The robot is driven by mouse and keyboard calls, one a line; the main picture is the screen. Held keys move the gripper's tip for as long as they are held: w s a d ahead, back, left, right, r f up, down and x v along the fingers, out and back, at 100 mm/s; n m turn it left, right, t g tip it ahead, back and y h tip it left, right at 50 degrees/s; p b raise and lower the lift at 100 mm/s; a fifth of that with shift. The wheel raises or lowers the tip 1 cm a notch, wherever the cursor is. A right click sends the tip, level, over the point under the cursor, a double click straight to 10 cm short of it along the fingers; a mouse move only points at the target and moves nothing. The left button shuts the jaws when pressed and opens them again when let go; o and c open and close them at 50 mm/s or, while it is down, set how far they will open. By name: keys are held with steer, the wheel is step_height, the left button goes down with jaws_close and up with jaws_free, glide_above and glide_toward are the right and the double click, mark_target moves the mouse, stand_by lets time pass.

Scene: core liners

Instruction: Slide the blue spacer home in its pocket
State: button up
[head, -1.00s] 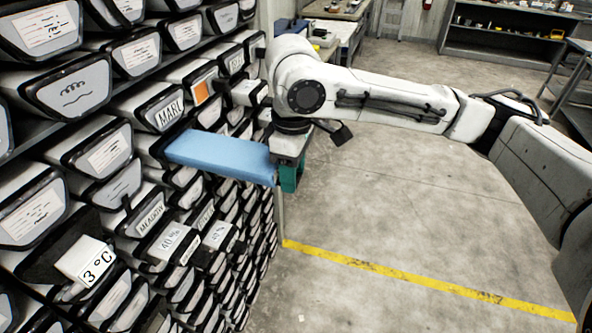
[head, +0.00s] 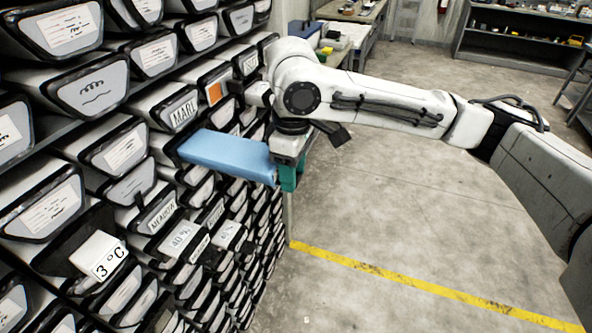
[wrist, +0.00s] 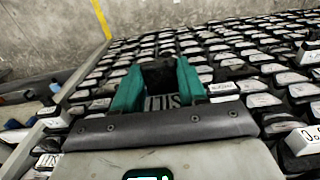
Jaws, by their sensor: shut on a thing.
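The blue spacer (head: 228,154) is a long light-blue block in the head view. It sticks out from the face of the rack, just below the MARL liner, with its inner end among the liners. My gripper (head: 290,178) is at its outer right end, with teal fingers pointing down, shut on it. In the wrist view the gripper (wrist: 158,82) shows two teal fingers with a dark piece and part of a lettered label between them. The pocket's inside is hidden.
The rack (head: 70,238) of black-rimmed, labelled liners fills the left. A white box marked 3°C (head: 98,256) and several other liners stand out below the spacer. Open concrete floor (head: 400,215) with a yellow line (head: 430,287) lies to the right.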

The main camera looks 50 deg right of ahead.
mark_target(230, 147)
steer(key=shift+w+a+p, duration=0.25)
steer(key=shift+w+a, duration=0.55)
steer(key=shift+w, duration=1.35)
steer(key=shift+w+a+p, duration=0.2)
steer(key=shift+w+a, duration=0.55)
steer(key=shift+w, duration=1.4)
steer(key=shift+w+a+p, duration=0.25)
steer(key=shift+w+a, duration=0.55)
steer(key=shift+w, duration=1.35)
steer(key=o, duration=1.1)
steer(key=shift+o, duration=0.2)
step_height(230, 147, up, 11)
steer(key=shift+f+b, duration=0.1)
steer(key=shift+b, duration=0.85)
